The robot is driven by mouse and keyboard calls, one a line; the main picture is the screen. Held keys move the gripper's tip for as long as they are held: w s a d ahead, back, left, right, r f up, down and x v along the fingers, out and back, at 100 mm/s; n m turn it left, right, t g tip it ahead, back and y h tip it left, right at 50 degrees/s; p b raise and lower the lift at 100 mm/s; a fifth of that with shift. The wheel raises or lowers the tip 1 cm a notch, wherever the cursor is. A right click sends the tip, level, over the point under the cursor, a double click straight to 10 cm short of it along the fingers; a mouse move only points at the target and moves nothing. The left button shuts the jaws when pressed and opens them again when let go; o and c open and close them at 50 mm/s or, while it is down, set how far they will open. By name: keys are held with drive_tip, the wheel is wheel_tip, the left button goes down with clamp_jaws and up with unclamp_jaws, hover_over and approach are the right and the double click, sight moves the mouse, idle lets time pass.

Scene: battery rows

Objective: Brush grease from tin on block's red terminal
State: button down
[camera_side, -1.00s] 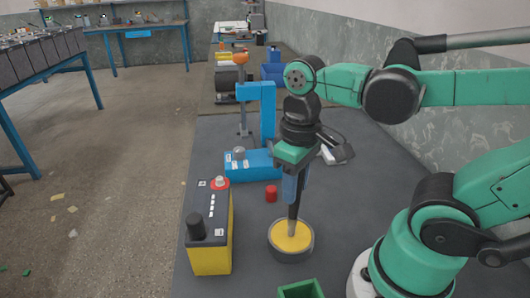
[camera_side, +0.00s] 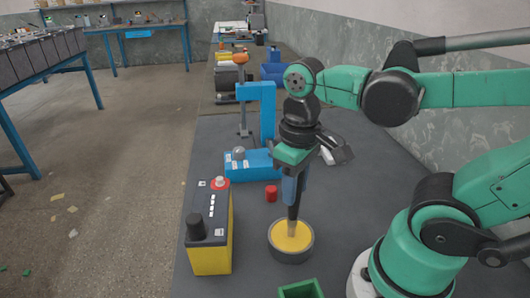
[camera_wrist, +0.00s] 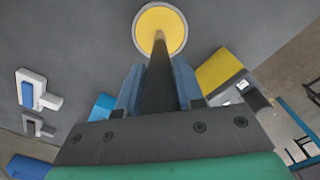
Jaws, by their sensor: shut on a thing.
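My gripper (camera_side: 290,186) points down, its blue fingers shut on the dark handle of the brush (camera_side: 292,222). The brush's lower end is in the round tin (camera_side: 291,253), touching or just over the yellow grease (camera_side: 285,235). In the wrist view, the brush handle (camera_wrist: 160,80) runs from between the fingers to the tin (camera_wrist: 161,28). The block (camera_side: 212,257), black on top and yellow below, stands left of the tin. Its red terminal (camera_side: 221,183) with a pale post is at the far end, and a black terminal (camera_side: 196,226) is at the near end.
A small red cap (camera_side: 271,193) lies between block and tin. A blue stand (camera_side: 250,165) with an upright column is behind. A green open box (camera_side: 301,289) sits at the front edge. White and grey items lie behind my gripper. The bench between block and tin is clear.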

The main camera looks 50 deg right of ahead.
drive_tip(key=shift+r, duration=3.5)
drive_tip(key=shift+w+r, duration=0.2)
drive_tip(key=shift+w, duration=0.1)
drive_tip(key=w+r, duration=0.2)
drive_tip(key=w, duration=1.4)
wheel_tip(320, 180, up, 4)
drive_tip(key=s+a+r, duration=0.1)
drive_tip(key=s+a, duration=0.1)
wheel_tip(320, 180, down, 6)
drive_tip(key=shift+a, duration=0.15)
